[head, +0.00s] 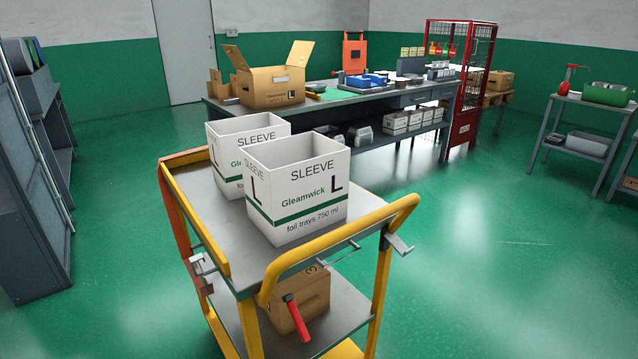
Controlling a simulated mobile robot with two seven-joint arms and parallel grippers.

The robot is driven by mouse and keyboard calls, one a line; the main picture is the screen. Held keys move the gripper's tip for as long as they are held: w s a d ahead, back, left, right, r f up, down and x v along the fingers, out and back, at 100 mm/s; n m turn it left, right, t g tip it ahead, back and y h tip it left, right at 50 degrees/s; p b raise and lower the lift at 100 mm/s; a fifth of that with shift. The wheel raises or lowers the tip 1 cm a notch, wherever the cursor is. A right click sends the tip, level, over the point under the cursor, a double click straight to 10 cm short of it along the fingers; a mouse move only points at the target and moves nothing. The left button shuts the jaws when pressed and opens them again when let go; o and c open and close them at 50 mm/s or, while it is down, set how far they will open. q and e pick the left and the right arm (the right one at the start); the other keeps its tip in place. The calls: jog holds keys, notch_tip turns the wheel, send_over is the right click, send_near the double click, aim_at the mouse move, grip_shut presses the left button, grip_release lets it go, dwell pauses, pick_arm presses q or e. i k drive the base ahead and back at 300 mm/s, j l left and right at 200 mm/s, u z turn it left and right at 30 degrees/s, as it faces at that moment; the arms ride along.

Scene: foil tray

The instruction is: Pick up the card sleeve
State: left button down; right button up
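Two white open-topped card sleeves stand upright on the top shelf of a yellow-framed cart. The nearer card sleeve (296,201) is printed "SLEEVE", "Gleamwick", "foil trays 750 ml" and a large L, with a green band. The farther card sleeve (226,172) stands behind it to the left and is partly hidden by it. Whether the two touch is hard to tell. Neither of my grippers shows in the head view.
The cart (191,229) has a raised yellow handle (392,213) at its near right. Its lower shelf (345,305) holds a brown carton (312,292); a red-handled item (296,318) shows before it. Behind stands a workbench (330,106) with an open carton (272,88).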

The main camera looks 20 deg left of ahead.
aim_at(296, 186)
jog(key=u, duration=0.95)
